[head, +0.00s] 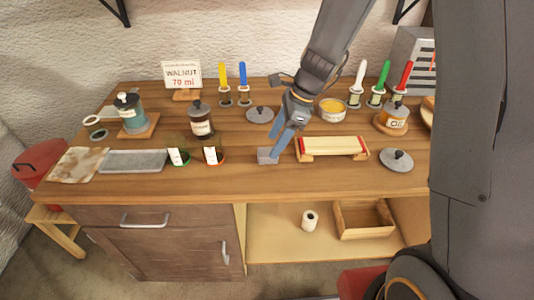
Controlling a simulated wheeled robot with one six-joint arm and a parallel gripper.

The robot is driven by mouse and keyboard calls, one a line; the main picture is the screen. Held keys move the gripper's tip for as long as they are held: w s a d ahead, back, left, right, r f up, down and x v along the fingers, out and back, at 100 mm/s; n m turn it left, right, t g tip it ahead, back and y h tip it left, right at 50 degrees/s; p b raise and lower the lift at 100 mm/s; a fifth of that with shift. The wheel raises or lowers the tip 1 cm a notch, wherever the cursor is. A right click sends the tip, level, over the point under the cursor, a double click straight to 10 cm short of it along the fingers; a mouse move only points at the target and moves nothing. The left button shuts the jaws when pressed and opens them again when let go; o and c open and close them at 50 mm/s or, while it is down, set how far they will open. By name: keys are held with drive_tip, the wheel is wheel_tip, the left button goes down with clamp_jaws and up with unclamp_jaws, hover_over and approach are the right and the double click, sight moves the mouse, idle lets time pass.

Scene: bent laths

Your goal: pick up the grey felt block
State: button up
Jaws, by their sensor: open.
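The grey felt block (265,156) is a small grey piece lying on the wooden bench top, near the middle of the front edge. My gripper (280,143) reaches down from above with its blue fingers apart. The fingertips are just above or beside the block, and one finger hides part of its right side. I cannot tell from this view whether the fingers touch it. Nothing shows between the fingers as held.
A wooden rack with a pale bar (333,147) stands close on the right. Two small labelled pots (213,156) stand to the left, beside a grey tray (133,161). A grey lid (260,115) lies behind. The bench front edge is close below.

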sight(269, 152)
drive_tip(key=shift+p+x, duration=0.5)
drive_tip(key=shift+x, duration=1.75)
drive_tip(key=shift+s+d, duration=0.1)
drive_tip(key=shift+s, duration=0.05)
drive_tip(key=c, duration=1.1)
